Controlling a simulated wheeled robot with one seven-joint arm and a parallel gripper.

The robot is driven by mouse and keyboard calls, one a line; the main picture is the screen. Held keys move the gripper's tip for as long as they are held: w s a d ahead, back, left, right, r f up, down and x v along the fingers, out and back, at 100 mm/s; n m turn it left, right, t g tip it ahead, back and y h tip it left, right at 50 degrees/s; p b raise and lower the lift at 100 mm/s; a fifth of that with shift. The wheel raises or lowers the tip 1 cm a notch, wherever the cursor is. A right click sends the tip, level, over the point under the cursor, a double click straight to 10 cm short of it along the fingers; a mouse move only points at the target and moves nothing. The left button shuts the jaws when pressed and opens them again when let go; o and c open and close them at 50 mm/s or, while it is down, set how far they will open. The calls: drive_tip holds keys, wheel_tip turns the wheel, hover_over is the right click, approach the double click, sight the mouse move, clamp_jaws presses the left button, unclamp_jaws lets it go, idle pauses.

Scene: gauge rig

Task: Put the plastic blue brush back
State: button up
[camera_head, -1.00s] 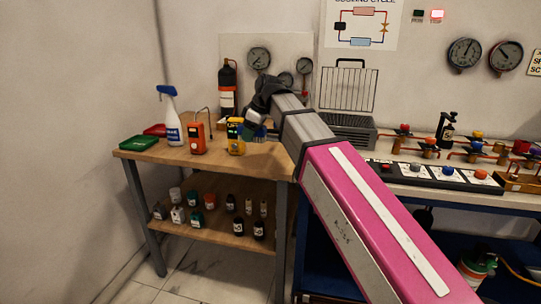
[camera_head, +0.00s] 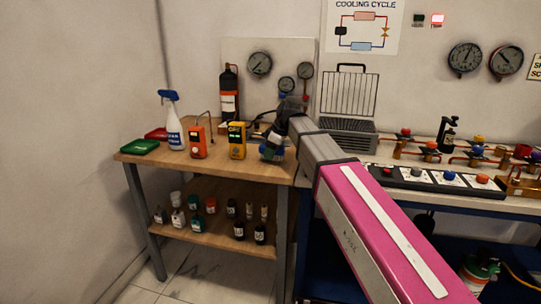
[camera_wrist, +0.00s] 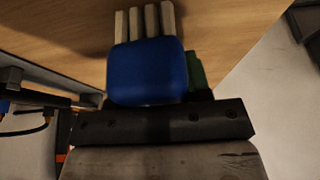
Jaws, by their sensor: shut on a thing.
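The blue brush shows in the wrist view as a rounded blue block (camera_wrist: 147,70) with several pale tan strips, likely its bristles, against the wooden bench top. In the head view, a small blue patch of the brush (camera_head: 267,154) shows at my gripper (camera_head: 272,145). My gripper is shut on the brush, over the right end of the wooden bench (camera_head: 215,166), just right of the yellow meter. Whether the brush touches the bench top cannot be told. The dark gripper bar hides the lower part of the brush in the wrist view.
A dark cylinder (camera_head: 229,92) stands behind. A second bench with valves (camera_head: 430,150) is at right.

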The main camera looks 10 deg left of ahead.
drive_tip(key=shift+f, duration=0.6)
drive_tip(key=o, duration=0.9)
drive_tip(key=shift+f, duration=0.1)
drive_tip(key=v, duration=1.2)
